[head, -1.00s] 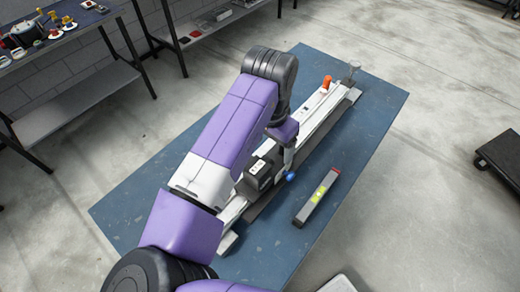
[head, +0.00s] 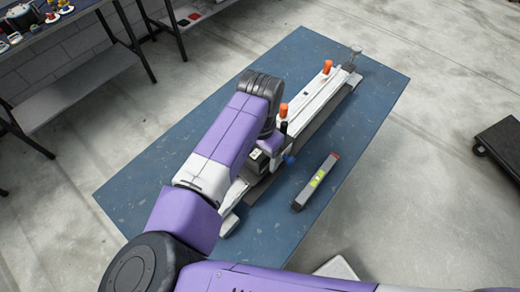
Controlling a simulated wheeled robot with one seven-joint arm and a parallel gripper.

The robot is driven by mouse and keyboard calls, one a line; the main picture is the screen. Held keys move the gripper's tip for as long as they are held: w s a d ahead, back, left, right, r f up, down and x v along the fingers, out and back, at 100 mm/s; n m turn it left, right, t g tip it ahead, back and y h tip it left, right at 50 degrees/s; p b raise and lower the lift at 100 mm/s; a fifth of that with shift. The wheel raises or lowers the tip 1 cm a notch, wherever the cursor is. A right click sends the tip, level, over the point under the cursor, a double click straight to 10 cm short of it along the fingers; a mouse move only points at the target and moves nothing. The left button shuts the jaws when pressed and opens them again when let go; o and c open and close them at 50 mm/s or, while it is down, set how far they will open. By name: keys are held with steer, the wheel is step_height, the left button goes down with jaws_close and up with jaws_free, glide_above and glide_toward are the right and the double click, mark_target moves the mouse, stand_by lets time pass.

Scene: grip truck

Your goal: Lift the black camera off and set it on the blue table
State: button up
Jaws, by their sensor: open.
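The black camera (head: 257,162), a dark box with a small pale label, sits on the near part of a long white rail (head: 318,99). My forearm hides part of it. The rail lies along the blue table (head: 350,140). My gripper (head: 275,158) is low over the rail, close by the right side of the camera. It is open, but its fingers are small and partly hidden behind my wrist. I cannot tell whether they touch the camera. A blue knob (head: 289,159) shows just right of the gripper.
A grey bar with a yellow-green label (head: 317,182) lies on the table right of the rail. Orange knobs (head: 327,67) stand up from the rail. A black cart (head: 502,145) stands on the floor at right; workbenches are at upper left.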

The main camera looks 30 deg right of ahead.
jaws_close()
steer(key=c, duration=0.9)
jaws_free()
steer(key=shift+c, duration=0.7)
steer(key=shift+r+p, duration=1.1)
steer(key=shift+r, duration=0.2)
steer(key=shift+r+p, duration=1.1)
steer(key=shift+r, duration=0.1)
steer(key=shift+r+p, duration=0.3)
steer(key=shift+r, duration=1)
